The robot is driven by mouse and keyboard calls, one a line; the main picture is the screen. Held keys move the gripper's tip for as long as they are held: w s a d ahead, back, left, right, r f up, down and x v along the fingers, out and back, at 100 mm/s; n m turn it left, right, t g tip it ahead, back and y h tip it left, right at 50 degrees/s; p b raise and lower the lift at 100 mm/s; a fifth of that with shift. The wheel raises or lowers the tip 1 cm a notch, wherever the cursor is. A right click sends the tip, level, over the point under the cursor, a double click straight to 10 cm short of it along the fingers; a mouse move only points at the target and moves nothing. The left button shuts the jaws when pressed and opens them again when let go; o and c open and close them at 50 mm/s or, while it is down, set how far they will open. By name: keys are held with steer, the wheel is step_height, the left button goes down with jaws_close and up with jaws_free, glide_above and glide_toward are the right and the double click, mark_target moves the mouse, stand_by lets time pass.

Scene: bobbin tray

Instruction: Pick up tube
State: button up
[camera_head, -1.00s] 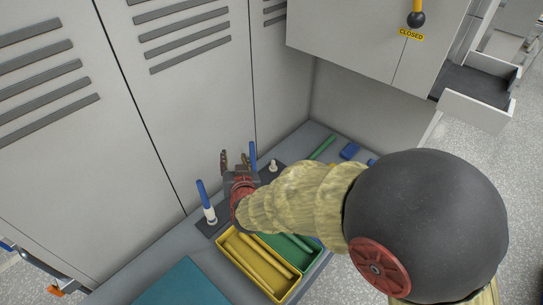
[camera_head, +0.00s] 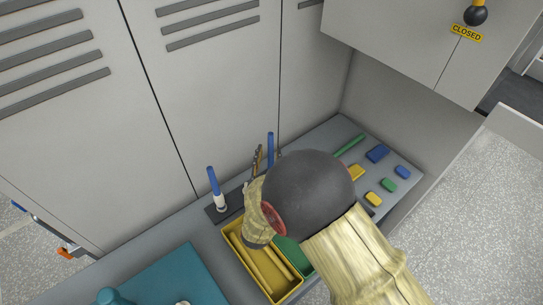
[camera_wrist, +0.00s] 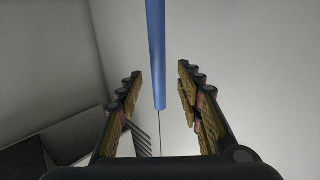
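One blue tube (camera_head: 270,148) stands upright at the back of the counter; the arm hides its lower part. In the wrist view a blue tube (camera_wrist: 156,40) runs down from the top edge into the gap between my fingers. My gripper (camera_wrist: 160,72) is open, with clear space on both sides of the tube. In the head view my gripper (camera_head: 258,160) is partly hidden by my arm, just left of that tube. Another blue tube (camera_head: 212,181) stands on a white holder to the left. A green tube (camera_head: 349,145) lies at the back right.
A yellow tray (camera_head: 231,248) holds yellow tubes. A green tray (camera_head: 290,254) beside it is mostly hidden by my arm. Blue, green and yellow blocks lie at the right. A teal mat (camera_head: 170,280) lies at front left. Grey locker doors (camera_head: 205,90) rise close behind the counter.

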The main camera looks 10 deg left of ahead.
mark_target(270, 148)
steer(key=w, duration=0.4)
steer(key=shift+w+r+b, duration=0.15)
steer(key=shift+w+b, duration=0.1)
steer(key=shift+b, duration=0.15)
steer(key=shift+c, duration=1)
steer(key=c, duration=0.7)
jaws_close()
